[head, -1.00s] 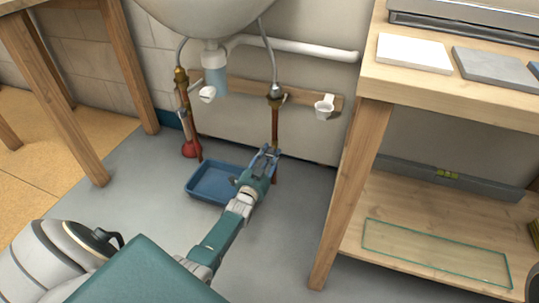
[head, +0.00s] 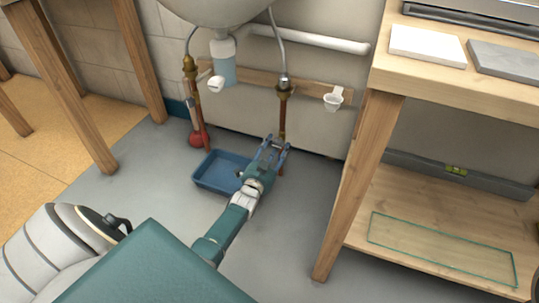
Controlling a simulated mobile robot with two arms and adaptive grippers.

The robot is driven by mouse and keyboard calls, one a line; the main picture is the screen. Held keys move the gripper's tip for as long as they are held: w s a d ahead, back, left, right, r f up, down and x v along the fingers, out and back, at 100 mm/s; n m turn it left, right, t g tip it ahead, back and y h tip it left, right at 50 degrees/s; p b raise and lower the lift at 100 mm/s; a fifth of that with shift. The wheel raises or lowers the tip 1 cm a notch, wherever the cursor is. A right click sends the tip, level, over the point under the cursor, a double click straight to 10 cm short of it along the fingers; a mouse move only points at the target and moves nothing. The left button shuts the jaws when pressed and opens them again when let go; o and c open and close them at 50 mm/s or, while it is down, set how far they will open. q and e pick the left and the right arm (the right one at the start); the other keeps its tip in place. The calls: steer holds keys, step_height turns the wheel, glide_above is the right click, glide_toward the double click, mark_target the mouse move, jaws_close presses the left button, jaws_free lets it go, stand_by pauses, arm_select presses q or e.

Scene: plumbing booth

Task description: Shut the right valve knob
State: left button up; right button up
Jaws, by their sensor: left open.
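The right valve (head: 284,88) is a brass fitting on the right copper pipe under the sink. Its knob is too small to make out clearly, so I cannot tell how it is turned. My left gripper (head: 275,148) is open and empty, its fingers pointing up towards the wall. It is below the right valve, in front of the lower part of the right copper pipe. I cannot tell whether a finger touches the pipe. My right gripper is not in view.
A blue tray (head: 214,185) lies on the floor beside my left gripper. A wooden workbench (head: 357,190) stands at the right.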

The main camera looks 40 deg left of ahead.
arm_select(q)
steer(key=v, duration=1.1)
steer(key=shift+s+d, duration=0.1)
